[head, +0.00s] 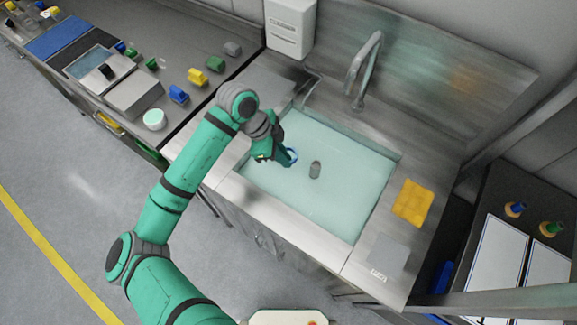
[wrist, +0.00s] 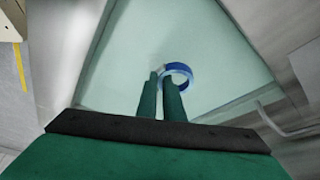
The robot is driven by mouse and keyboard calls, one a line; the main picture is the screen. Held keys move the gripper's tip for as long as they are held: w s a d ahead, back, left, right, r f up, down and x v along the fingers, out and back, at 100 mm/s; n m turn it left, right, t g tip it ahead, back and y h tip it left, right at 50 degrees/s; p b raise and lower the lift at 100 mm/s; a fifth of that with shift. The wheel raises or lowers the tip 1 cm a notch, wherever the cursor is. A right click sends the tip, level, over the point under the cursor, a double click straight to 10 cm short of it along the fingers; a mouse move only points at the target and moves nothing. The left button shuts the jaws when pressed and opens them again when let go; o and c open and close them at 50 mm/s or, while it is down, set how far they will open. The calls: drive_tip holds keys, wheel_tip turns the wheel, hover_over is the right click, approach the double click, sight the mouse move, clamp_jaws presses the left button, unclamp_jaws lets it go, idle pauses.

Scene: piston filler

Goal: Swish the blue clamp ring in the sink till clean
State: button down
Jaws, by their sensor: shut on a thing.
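The blue clamp ring (head: 291,156) is at the tip of my gripper (head: 284,158), over the left part of the sink (head: 325,225). The sink holds pale greenish water. In the wrist view my gripper (wrist: 160,88) is shut on the rim of the ring (wrist: 183,72), which stands out beyond the fingertips. The ring's inside looks lighter than its outer band. I cannot tell whether the ring touches the water or whether dirt is on it.
The tap (head: 364,65) rises at the sink's back. A yellow sponge-like pad (head: 413,202) lies on the right ledge. A bench (head: 140,60) with coloured parts stands at left.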

drive_tip(key=shift+r, duration=1.45)
drive_tip(key=shift+w+r, duration=0.1)
drive_tip(key=shift+w, duration=0.05)
drive_tip(key=shift+d+r, duration=0.1)
drive_tip(key=shift+r, duration=0.35)
drive_tip(key=shift+v, duration=0.85)
drive_tip(key=shift+d+r, duration=0.15)
drive_tip(key=shift+r, duration=0.5)
